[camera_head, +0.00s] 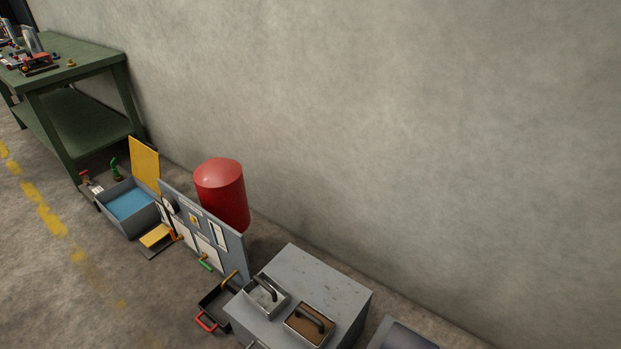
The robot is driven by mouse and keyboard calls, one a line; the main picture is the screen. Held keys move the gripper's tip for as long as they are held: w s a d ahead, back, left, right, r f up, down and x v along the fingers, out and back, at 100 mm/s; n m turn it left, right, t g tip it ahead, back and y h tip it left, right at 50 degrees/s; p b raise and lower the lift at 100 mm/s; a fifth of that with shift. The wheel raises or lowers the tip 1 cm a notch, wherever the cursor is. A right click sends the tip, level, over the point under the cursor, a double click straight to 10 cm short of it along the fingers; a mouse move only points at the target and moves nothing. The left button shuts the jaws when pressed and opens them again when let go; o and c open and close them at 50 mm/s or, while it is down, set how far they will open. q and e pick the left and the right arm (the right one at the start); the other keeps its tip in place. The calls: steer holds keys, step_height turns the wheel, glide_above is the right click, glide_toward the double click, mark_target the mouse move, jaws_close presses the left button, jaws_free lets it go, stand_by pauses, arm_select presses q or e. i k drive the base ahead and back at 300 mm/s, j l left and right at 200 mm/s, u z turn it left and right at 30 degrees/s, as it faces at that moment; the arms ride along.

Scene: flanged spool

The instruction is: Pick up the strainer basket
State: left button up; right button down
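A grey metal cabinet (325,272) stands near the bottom centre. On its top sit two shallow square-rimmed pieces with dark arched handles, one with a light grey inside (262,298) and one with a brown inside (307,327). Either could be the strainer basket; I cannot tell at this size. A dark open tray (214,305) with a red handle is on the floor left of the cabinet. Neither of my grippers is in view.
A red drum (222,193) stands by the wall behind a grey upright panel (226,262). A grey bin (118,224) with blue inside and a green workbench (85,62) are farther left. The floor at lower left (60,310) is clear.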

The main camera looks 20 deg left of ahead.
mark_target(269, 298)
steer(key=k+j+u, duration=0.1)
steer(key=u, duration=0.7)
steer(key=k+j, duration=0.05)
steer(key=k, duration=0.05)
